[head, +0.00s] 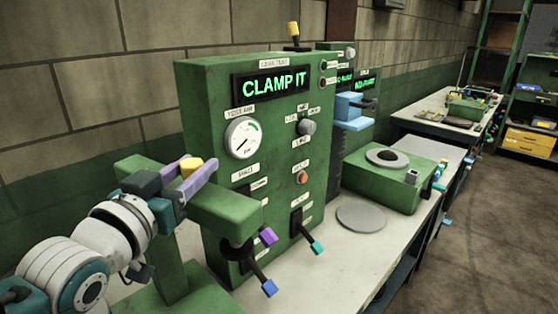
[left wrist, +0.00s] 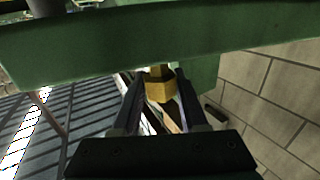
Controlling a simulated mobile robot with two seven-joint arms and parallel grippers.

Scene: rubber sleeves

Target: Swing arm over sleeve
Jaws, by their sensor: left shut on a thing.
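The green swing arm (head: 235,210) reaches out from a green post (head: 172,262) in front of the tester panel. Its green beam also crosses the top of the left wrist view (left wrist: 90,42). A yellow knob (head: 193,162) stands at the arm. My left gripper (head: 197,170) is shut on this knob, which shows between the two fingers in the left wrist view (left wrist: 158,90). A dark round part (head: 236,252) shows under the arm's outer end. I cannot make out a sleeve there. My right gripper is not in view.
The green tester panel (head: 200,100) shows "CLAMP IT" and carries a gauge (head: 243,138). Levers with purple (head: 268,236), blue (head: 269,287) and teal (head: 318,247) handles stick out in front. A grey disc (head: 361,217) lies on the bench beside a green box (head: 372,187).

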